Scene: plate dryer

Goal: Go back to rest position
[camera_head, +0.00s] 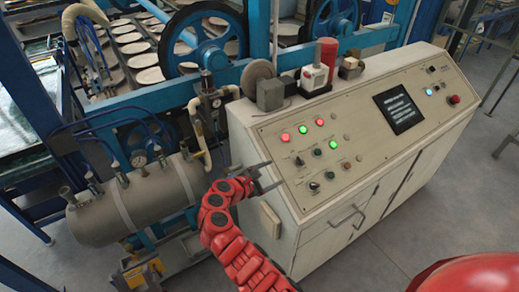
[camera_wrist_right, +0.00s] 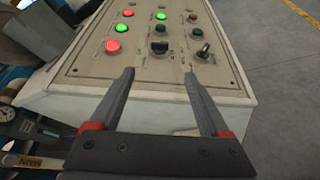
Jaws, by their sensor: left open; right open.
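My right gripper (camera_head: 270,176) is at the left end of the control console, its fingers pointing over the edge of the sloped panel (camera_head: 345,132). In the right wrist view my right gripper (camera_wrist_right: 160,80) has its fingers spread apart with nothing between them. The panel fills the view beyond the fingertips, with a lit red button (camera_wrist_right: 112,46), a black switch (camera_wrist_right: 158,47) and a lever switch (camera_wrist_right: 203,50) just past them. Whether the fingers touch the panel cannot be told. My red right arm rises from the bottom of the head view. My left gripper is not in view.
A grey tank (camera_head: 140,200) with hoses and a gauge lies left of my right gripper. The blue machine frame (camera_head: 140,100) with round plates stands behind it. Small devices (camera_head: 315,75) sit on the console's top ledge. Bare floor (camera_head: 400,235) lies in front of the console.

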